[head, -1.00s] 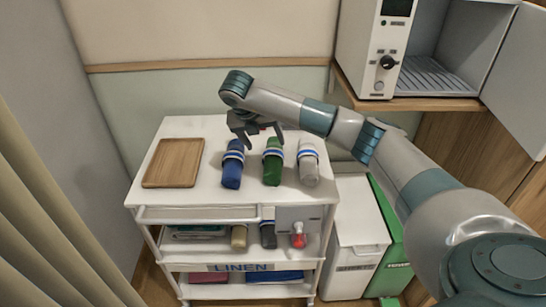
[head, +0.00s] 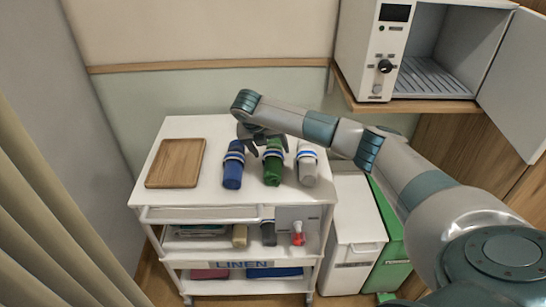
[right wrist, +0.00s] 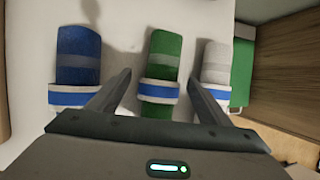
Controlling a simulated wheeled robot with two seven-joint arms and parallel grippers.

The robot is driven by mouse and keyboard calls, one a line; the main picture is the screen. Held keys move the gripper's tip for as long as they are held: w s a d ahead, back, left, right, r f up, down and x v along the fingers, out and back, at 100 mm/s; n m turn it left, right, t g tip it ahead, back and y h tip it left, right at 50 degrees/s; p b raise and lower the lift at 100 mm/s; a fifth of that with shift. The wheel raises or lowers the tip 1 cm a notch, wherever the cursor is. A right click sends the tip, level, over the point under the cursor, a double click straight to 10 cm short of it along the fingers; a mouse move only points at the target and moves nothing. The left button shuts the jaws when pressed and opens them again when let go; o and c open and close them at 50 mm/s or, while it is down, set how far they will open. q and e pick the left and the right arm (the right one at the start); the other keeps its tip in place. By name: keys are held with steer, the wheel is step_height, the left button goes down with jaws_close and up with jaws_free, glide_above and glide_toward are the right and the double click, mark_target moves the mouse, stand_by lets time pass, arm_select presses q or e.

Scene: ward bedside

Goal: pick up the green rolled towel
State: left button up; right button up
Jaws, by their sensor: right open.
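The green rolled towel (head: 272,172), with a white and blue band, lies on the white top of the cart between a blue rolled towel (head: 233,168) and a grey rolled towel (head: 307,167). My right gripper (head: 270,150) is open over its far, banded end. In the right wrist view the green towel (right wrist: 162,65) lies between my two spread fingers (right wrist: 162,88), with no finger visibly closed on it. The blue towel (right wrist: 79,55) is left of the fingers and the grey towel (right wrist: 216,65) right of them. My left gripper is not in view.
A wooden tray (head: 176,163) lies on the cart's left side. A wooden shelf (head: 420,103) with an open white cabinet stands at upper right. White and green bins (head: 352,240) stand right of the cart. Lower cart shelves hold several items.

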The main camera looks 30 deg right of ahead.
steer(key=shift+p+x, duration=0.3)
steer(key=shift+x, duration=0.95)
steer(key=c, duration=1.2)
